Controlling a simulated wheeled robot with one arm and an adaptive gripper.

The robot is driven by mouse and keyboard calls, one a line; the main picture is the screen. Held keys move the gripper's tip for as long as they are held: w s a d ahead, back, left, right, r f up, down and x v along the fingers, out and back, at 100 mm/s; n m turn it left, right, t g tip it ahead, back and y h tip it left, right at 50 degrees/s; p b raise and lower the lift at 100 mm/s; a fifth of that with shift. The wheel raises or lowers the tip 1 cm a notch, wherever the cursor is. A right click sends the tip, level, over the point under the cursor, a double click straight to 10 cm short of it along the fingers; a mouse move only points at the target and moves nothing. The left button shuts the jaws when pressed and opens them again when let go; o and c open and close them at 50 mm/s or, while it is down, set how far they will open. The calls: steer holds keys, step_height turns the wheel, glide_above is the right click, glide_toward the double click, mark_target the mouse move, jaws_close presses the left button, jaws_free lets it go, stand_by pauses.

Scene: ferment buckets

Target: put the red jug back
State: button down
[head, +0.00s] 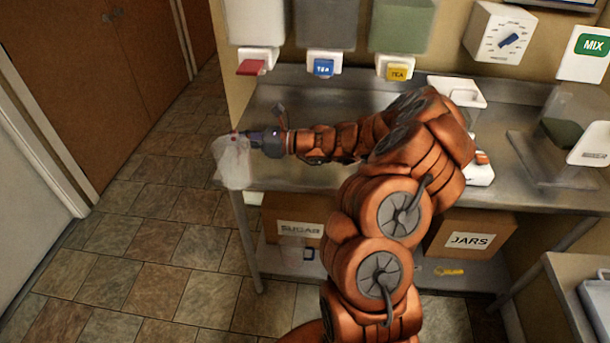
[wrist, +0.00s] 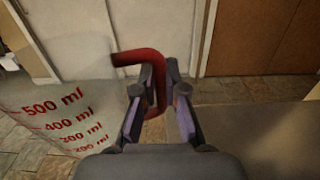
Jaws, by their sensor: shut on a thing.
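The red jug (head: 234,163) is a clear measuring jug with a red handle. In the head view it is at the left end of my arm, just past the left edge of the steel counter (head: 290,100), over the tiled floor. In the wrist view the jug (wrist: 55,115) shows red marks such as 500 ml, and its red handle (wrist: 138,57) lies between my fingers. My gripper (head: 243,139) is shut on the handle. It also shows in the wrist view (wrist: 158,75). The jug looks roughly upright. I cannot make out any contents.
Dispensers with a red tap (head: 251,67), a blue tap (head: 323,68) and a yellow tap (head: 397,72) hang above the counter. A scale (head: 555,150) is at right. Boxes marked SUGAR (head: 300,229) and JARS (head: 468,240) sit on the lower shelf. The counter's left part is clear.

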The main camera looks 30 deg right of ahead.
steer(key=s+d+f+m+t+h+b, duration=0.1)
steer(key=s+d+m+t+h+b, duration=0.15)
steer(key=s+d+b, duration=0.55)
steer(key=s+d+f+m+t+h+b, duration=0.1)
steer(key=s+d+f+m+h+b, duration=0.15)
steer(key=d+b, duration=0.8)
steer(key=s+d+m+t+h+b, duration=0.2)
steer(key=s+d+h+b, duration=0.35)
steer(key=b, duration=0.55)
steer(key=shift+y, duration=0.95)
steer(key=w+f+b, duration=0.1)
steer(key=w, duration=0.4)
steer(key=w+f+b, duration=0.2)
steer(key=w, duration=0.3)
steer(key=w+f+b, duration=0.1)
steer(key=w+f, duration=0.1)
steer(key=w, duration=0.3)
steer(key=shift+d+f+b, duration=0.1)
steer(key=shift+d+b, duration=0.2)
steer(key=c, duration=1.2)
jaws_free()
